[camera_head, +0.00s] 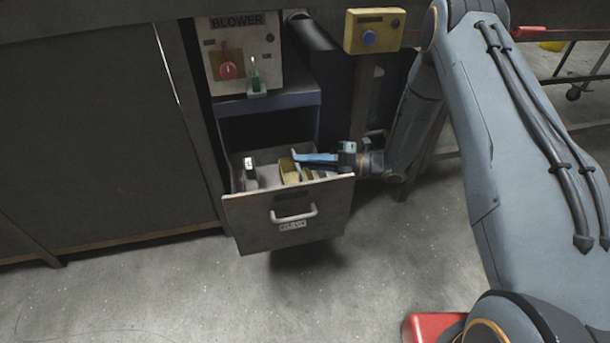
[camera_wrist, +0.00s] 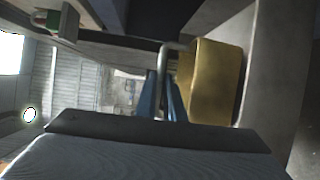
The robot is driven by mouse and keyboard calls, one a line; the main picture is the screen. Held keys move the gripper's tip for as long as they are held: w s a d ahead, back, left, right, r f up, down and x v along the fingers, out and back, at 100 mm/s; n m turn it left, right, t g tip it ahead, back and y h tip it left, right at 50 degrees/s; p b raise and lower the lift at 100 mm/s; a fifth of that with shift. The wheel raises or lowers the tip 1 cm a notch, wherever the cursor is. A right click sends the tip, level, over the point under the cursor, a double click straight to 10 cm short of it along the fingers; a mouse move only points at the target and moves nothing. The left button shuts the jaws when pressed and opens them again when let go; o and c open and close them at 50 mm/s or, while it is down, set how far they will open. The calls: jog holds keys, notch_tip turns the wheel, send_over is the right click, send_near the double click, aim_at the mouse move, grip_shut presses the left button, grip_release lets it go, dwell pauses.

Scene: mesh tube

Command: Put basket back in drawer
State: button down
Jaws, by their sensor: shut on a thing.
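The drawer (camera_head: 255,230) stands open below the blower panel, with a pale handle on its front. My gripper (camera_head: 300,157) reaches in from the right over the drawer. I cannot tell whether the basket touches the drawer's floor.
A white item with a dark mark (camera_head: 249,168) is in the left of the drawer. The floor (camera_head: 170,290) in front is clear.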

jog(key=shift+f+b, duration=0.55)
jog(key=shift+f, duration=1.4)
jog(key=shift+f, duration=0.1)
jog(key=c, duration=1.9)
grip_release()
jog(key=shift+o, duration=0.2)
